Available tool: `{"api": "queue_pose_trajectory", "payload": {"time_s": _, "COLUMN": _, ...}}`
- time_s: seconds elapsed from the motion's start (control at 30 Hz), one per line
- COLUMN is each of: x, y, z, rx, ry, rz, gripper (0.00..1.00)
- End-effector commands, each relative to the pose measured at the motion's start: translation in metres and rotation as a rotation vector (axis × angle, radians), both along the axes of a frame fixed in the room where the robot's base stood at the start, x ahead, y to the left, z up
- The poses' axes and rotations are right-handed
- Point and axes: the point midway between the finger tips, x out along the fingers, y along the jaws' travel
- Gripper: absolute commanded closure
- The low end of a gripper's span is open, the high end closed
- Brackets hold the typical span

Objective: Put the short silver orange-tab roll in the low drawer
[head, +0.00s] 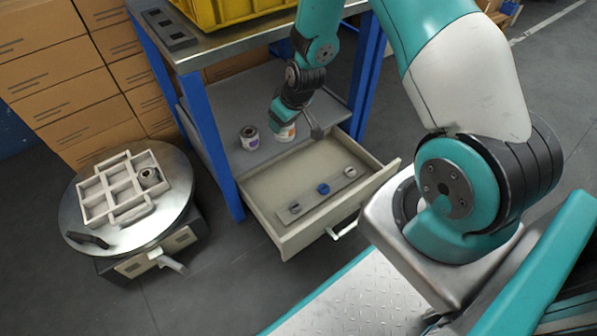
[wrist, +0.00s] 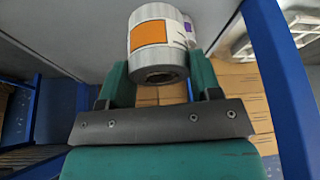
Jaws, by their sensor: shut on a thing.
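My gripper (head: 284,118) is shut on a silver roll with an orange patch (head: 286,132), at the lower shelf above the back of the drawer. In the wrist view the roll (wrist: 158,45) sits between the two green fingers, its orange label and dark core facing me. I cannot tell whether it touches the shelf. The low drawer (head: 274,247) is pulled open below and in front of the gripper. A grey strip in it bears a few small parts, one blue.
A roll with a purple label (head: 249,139) stands on the lower shelf (head: 228,112), left of my gripper. A round table (head: 184,205) at left bears a compartment tray (head: 127,207) holding a small roll. Blue posts (head: 212,150) flank the shelf. A yellow crate (head: 225,12) stands on top.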

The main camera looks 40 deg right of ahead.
Motion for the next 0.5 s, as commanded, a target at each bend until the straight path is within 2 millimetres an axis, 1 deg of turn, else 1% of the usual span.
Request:
{"api": "queue_pose_trajectory", "payload": {"time_s": 0.03, "x": -0.001, "y": -0.013, "z": -0.025, "rx": 0.003, "ry": 0.003, "rz": 0.067, "gripper": 0.69}}
{"api": "queue_pose_trajectory", "payload": {"time_s": 0.17, "x": -0.004, "y": -0.04, "z": -0.066, "rx": 0.005, "ry": 0.002, "rz": 0.322, "gripper": 0.69}}
{"api": "queue_pose_trajectory", "payload": {"time_s": 0.2, "x": -0.006, "y": -0.05, "z": -0.08, "rx": 0.005, "ry": 0.001, "rz": 0.406, "gripper": 0.69}}
{"api": "queue_pose_trajectory", "payload": {"time_s": 0.3, "x": -0.013, "y": -0.074, "z": -0.11, "rx": 0.006, "ry": -0.001, "rz": 0.624, "gripper": 0.69}}
{"api": "queue_pose_trajectory", "payload": {"time_s": 0.4, "x": -0.023, "y": -0.097, "z": -0.137, "rx": 0.004, "ry": -0.002, "rz": 0.826, "gripper": 0.69}}
{"api": "queue_pose_trajectory", "payload": {"time_s": 0.5, "x": -0.032, "y": -0.113, "z": -0.154, "rx": 0.003, "ry": -0.001, "rz": 0.986, "gripper": 0.69}}
